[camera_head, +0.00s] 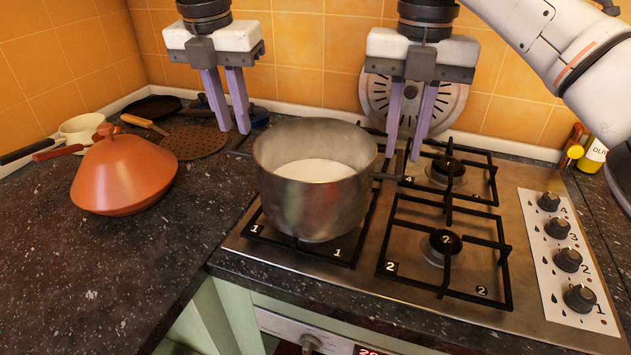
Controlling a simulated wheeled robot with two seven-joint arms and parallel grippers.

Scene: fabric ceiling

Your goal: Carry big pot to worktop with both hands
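The big metal pot (300,205) stands upright on the front left burner grate, marked 1, with pale contents (314,170) inside. Its short side handles stick out left and right. The dark speckled worktop (160,255) lies to the left of the hob. My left gripper (235,131) points down with its fingers apart and empty, just above and behind the left handle (240,155). My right gripper (403,158) points down, fingers apart and empty, just above the right handle (388,177). I cannot tell whether either touches its handle.
An orange tagine (125,175) sits on the worktop, with pans and a splatter screen (195,142) behind it. The front of the worktop is clear. Hob knobs (568,260) and an oil bottle (593,156) are at right. A round perforated disc (376,95) leans on the tiled wall.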

